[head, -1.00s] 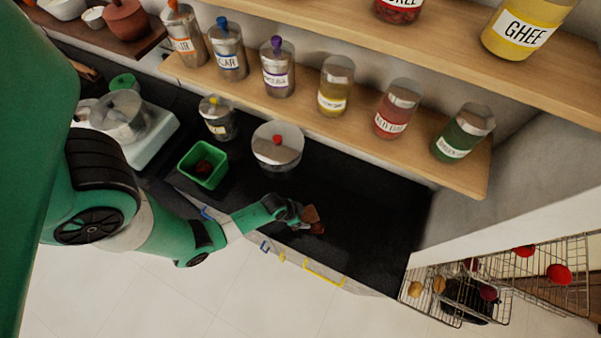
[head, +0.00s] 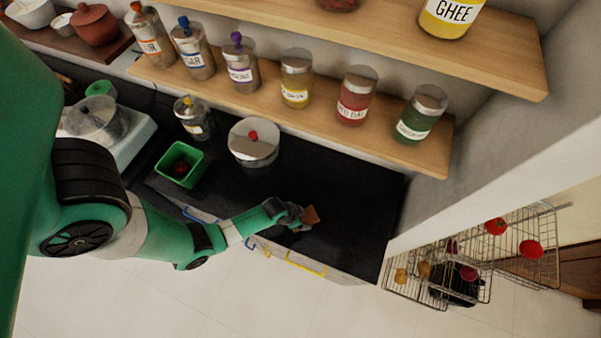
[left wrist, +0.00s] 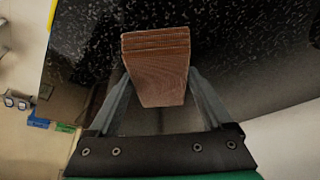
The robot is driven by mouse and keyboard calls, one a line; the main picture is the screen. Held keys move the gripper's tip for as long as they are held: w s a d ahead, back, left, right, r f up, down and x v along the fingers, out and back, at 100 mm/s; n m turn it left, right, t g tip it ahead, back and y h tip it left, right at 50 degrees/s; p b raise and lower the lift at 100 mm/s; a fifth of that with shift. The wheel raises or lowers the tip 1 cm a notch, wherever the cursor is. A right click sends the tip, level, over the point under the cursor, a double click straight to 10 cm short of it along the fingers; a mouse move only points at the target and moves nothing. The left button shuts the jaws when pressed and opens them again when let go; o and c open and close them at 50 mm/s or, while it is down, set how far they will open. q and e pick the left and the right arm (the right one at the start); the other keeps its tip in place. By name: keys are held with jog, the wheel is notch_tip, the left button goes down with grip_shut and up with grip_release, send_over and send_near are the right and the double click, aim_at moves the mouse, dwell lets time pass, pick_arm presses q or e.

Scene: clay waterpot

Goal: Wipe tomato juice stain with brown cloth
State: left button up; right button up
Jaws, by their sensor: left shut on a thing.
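The brown cloth (head: 311,214) is folded into a small block. My left gripper (head: 298,216) is shut on it, low over the right part of the black counter near the front edge. In the left wrist view the layered cloth (left wrist: 157,62) stands out between the two fingers of my left gripper (left wrist: 158,88). I cannot tell whether the cloth touches the counter. I see no clear tomato juice stain now; the cloth and gripper hide part of the counter. My right gripper is not in view.
The black counter (head: 350,200) is clear to the right of the cloth. A shelf (head: 330,118) with several jars overhangs the back. A wire rack (head: 445,280) stands at the right.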

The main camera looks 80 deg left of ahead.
pick_arm(q)
jog(key=r+p, duration=0.2)
jog(key=r, duration=0.1)
jog(key=shift+w+d+r, duration=0.1)
jog(key=shift+w+d, duration=0.1)
notch_tip(320, 180, up, 5)
jog(key=p, duration=0.5)
jog(key=shift+s, duration=0.1)
